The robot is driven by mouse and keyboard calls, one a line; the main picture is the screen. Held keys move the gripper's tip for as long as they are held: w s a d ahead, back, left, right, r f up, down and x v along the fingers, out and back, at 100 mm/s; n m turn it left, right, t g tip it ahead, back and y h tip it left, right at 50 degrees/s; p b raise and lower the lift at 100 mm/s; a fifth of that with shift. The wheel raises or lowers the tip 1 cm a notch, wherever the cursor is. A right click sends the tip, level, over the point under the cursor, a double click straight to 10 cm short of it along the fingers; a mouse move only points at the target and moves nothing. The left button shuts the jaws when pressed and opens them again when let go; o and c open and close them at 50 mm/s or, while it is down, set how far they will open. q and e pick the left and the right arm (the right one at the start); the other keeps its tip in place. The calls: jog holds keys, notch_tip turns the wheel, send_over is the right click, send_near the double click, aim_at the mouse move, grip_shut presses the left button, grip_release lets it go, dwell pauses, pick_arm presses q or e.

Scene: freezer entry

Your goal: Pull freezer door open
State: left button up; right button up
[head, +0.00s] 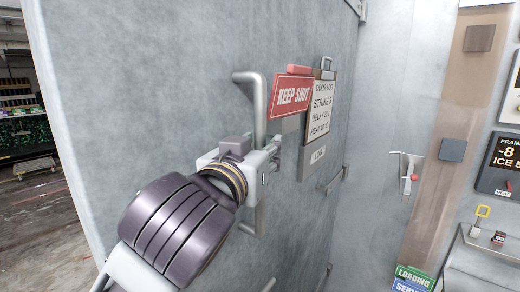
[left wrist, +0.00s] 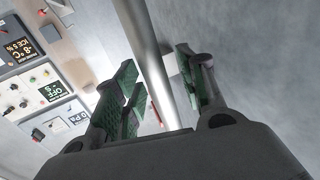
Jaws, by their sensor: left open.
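The freezer door (head: 160,70) is a large grey panel filling the middle of the head view. A vertical metal bar handle (head: 259,105) stands out from it. My left gripper (head: 270,160) is at the middle of this handle and hides part of it. In the left wrist view, my left gripper (left wrist: 155,68) is open, with its green-padded fingers on either side of the handle bar (left wrist: 143,40). The bar passes between the fingers, with a gap visible on the right side. Whether a finger touches it I cannot tell. My right gripper is not in view.
A red KEEP SHUT sign (head: 292,95) and a white notice (head: 322,108) are close right of the handle. A control panel (head: 497,163) is on the right wall. Shelving (head: 15,105) and open floor (head: 45,215) show beyond the door's left edge.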

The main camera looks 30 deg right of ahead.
pick_arm(q)
jog(key=shift+s+a, duration=0.1)
jog(key=v, duration=1.1)
jog(key=shift+a, duration=0.2)
jog(key=shift+s, duration=0.1)
dwell(0.5)
